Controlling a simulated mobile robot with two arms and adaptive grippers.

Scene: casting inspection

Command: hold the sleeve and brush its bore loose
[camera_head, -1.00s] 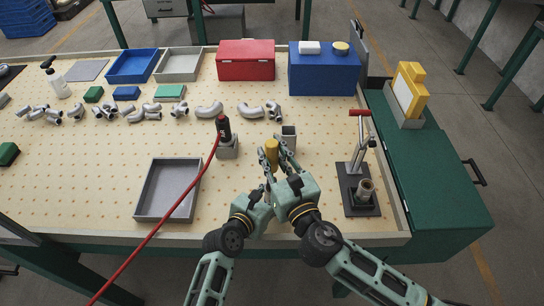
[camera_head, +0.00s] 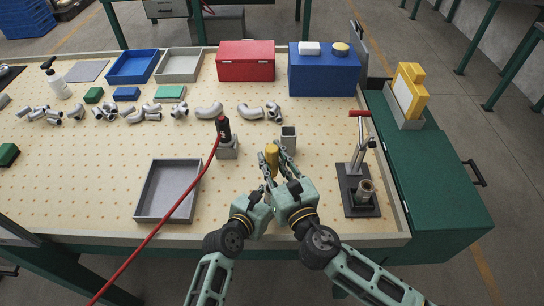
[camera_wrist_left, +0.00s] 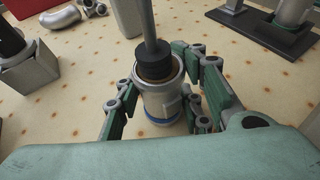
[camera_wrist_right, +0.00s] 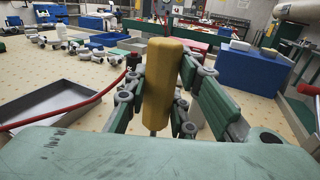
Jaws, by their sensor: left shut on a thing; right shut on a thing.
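The metal sleeve (camera_wrist_left: 160,100), with a blue band near its bottom, stands upright between the fingers of my left gripper (camera_wrist_left: 160,92), which is shut on it. My left gripper also shows low in the head view (camera_head: 266,192). The brush has a yellow handle (camera_head: 272,159) and a grey rod (camera_wrist_left: 147,22) ending in a black head (camera_wrist_left: 153,62). The black head sits in the sleeve's top opening; how deep it reaches is hidden. My right gripper (camera_wrist_right: 157,88) is shut on the yellow handle, above the left one.
A grey tray (camera_head: 143,213) lies to the left. A block with a black-and-red tool (camera_head: 228,150) and an open grey holder (camera_head: 288,134) stand beyond the grippers. A stand with a red handle (camera_head: 360,113) is at right. Pipe fittings (camera_head: 209,110) line the back.

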